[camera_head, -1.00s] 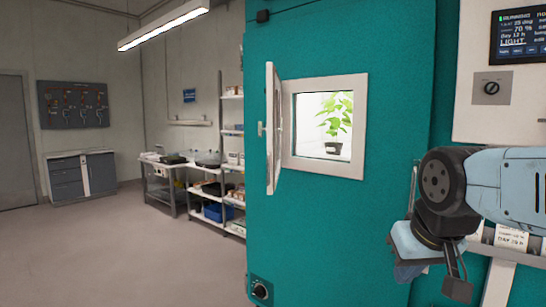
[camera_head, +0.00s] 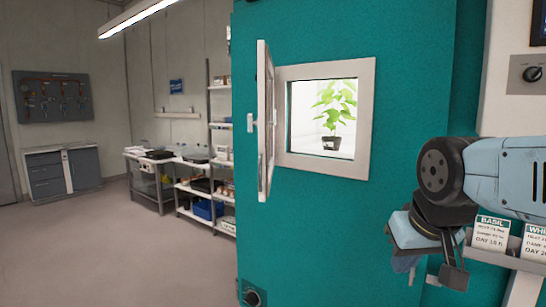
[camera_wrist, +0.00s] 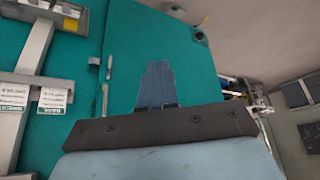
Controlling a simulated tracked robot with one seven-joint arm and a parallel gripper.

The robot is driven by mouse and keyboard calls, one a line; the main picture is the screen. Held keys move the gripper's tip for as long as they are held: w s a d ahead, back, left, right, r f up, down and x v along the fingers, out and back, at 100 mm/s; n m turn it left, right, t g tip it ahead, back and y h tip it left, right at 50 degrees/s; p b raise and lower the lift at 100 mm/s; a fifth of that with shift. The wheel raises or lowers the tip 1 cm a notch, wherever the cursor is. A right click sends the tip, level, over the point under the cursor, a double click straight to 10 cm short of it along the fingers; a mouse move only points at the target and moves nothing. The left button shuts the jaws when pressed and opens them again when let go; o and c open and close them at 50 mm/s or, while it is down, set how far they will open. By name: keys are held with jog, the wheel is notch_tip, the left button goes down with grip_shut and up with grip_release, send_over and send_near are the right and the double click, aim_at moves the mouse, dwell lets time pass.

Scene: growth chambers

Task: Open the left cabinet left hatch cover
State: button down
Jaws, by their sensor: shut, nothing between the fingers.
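The hatch cover (camera_head: 263,155) on the teal cabinet (camera_head: 415,110) stands swung open, about edge-on in the head view, at the left side of its window frame (camera_head: 366,120). A small handle (camera_head: 251,123) sticks out from the cover's left face. A potted green plant (camera_head: 334,105) shows through the window. My gripper shows in the wrist view (camera_wrist: 156,70) with its blue fingers together and empty, in front of teal panelling. In the head view my arm is at the right, well apart from the cover; the fingertips are hard to make out there.
A dial (camera_head: 252,297) sits low on the cabinet. Plant label cards (camera_head: 491,234) and a rail are close to my arm at the right. Shelves (camera_head: 220,125), a bench and a drawer unit (camera_head: 62,172) stand at the back left. The left floor is clear.

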jog(key=shift+d, duration=0.1)
jog(key=w+a+r+y, duration=0.2)
jog(key=w+a+r, duration=0.3)
jog(key=w, duration=0.4)
jog(key=w+a+r+y, duration=0.2)
jog(key=w+a+r, duration=0.1)
jog(key=w+r, duration=0.55)
jog(key=w+a+r+y, duration=0.1)
jog(key=w+a+r, duration=0.3)
jog(key=w, duration=0.7)
jog(key=w+a+f, duration=0.5)
jog(key=a+f, duration=0.1)
jog(key=a, duration=0.2)
jog(key=shift+a+f+g, duration=0.15)
jog(key=shift+f+g, duration=0.05)
jog(key=shift+g, duration=0.1)
